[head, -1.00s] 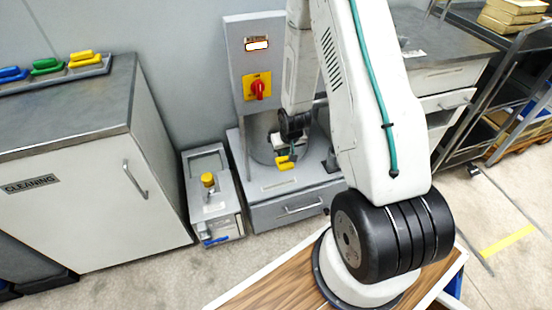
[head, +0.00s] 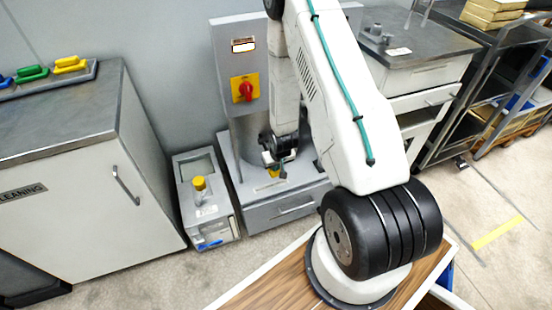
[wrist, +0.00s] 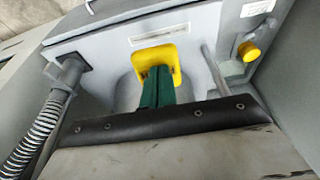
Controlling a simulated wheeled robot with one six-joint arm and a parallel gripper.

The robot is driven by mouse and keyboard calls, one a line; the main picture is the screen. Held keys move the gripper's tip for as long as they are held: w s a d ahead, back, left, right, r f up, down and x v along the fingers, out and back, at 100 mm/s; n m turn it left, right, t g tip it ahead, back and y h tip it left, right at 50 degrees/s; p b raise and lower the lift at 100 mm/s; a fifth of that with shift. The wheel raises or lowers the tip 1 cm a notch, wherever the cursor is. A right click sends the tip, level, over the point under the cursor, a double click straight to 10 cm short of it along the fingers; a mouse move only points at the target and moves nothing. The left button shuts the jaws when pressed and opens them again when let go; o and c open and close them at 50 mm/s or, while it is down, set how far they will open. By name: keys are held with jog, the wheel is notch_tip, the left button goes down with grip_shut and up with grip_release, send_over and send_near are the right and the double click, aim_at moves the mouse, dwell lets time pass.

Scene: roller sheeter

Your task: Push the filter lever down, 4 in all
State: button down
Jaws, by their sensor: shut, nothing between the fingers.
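The filter lever is a yellow loop-shaped handle (wrist: 158,58) on the front of a grey machine, in the middle of the wrist view. In the head view the yellow lever (head: 274,172) is mostly hidden behind my gripper (head: 279,168), low on the machine. My gripper's green fingers (wrist: 157,92) are shut with nothing between them. Their tips overlap the lower part of the yellow loop in the wrist view. I cannot tell whether they touch it or how far down the lever is.
A ribbed hose (wrist: 38,125) joins the machine at left, and a yellow knob (wrist: 249,51) is at right. In the head view, a red switch (head: 244,90) is on the panel above. A small grey unit (head: 205,211) with a yellow cap stands left, beside a cleaning cabinet (head: 75,200).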

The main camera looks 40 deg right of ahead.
aim_at(276, 173)
jog(key=shift+f, duration=2)
jog(key=shift+s+r, duration=0.15)
jog(key=shift+r, duration=0.3)
jog(key=s+a+r, duration=0.2)
jog(key=s+r, duration=0.4)
jog(key=r, duration=0.5)
jog(key=shift+s+r, duration=0.15)
jog(key=shift+s, duration=0.2)
jog(key=shift+w, duration=0.1)
